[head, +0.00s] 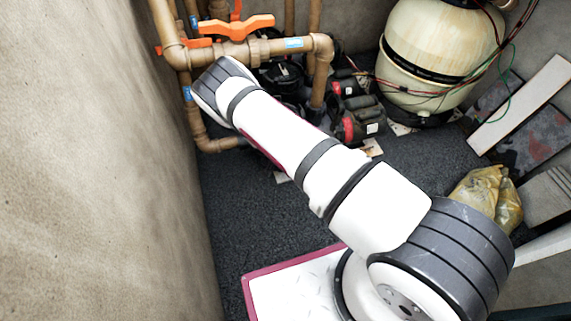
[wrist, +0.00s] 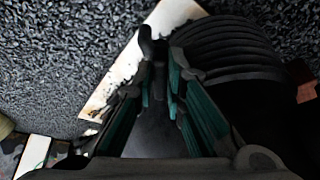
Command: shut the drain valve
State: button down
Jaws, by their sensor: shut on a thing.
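Several orange valve handles show on the tan pipes in the head view. The largest handle (head: 235,27) lies roughly level across the upper pipe, and a smaller handle (head: 185,46) is at its left. Which one belongs to the drain valve I cannot tell. My arm ends just below these pipes, and its wrist hides my gripper in the head view. In the wrist view my gripper (wrist: 161,62) points down, its fingers drawn together on something dark between the tips. I cannot make out what that is. No orange handle shows in the wrist view.
A black ribbed body (wrist: 228,48) is close beside the fingers in the wrist view. Dark pumps with red parts (head: 354,115) stand right of my wrist. A large cream tank (head: 435,45) is behind them. A bare wall (head: 100,150) is at the left. Grey floor (head: 240,215) is open.

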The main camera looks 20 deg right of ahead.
jog(key=shift+s+d, duration=0.1)
dwell(0.3)
jog(key=c, duration=1.9)
grip_release()
jog(key=v, duration=1.2)
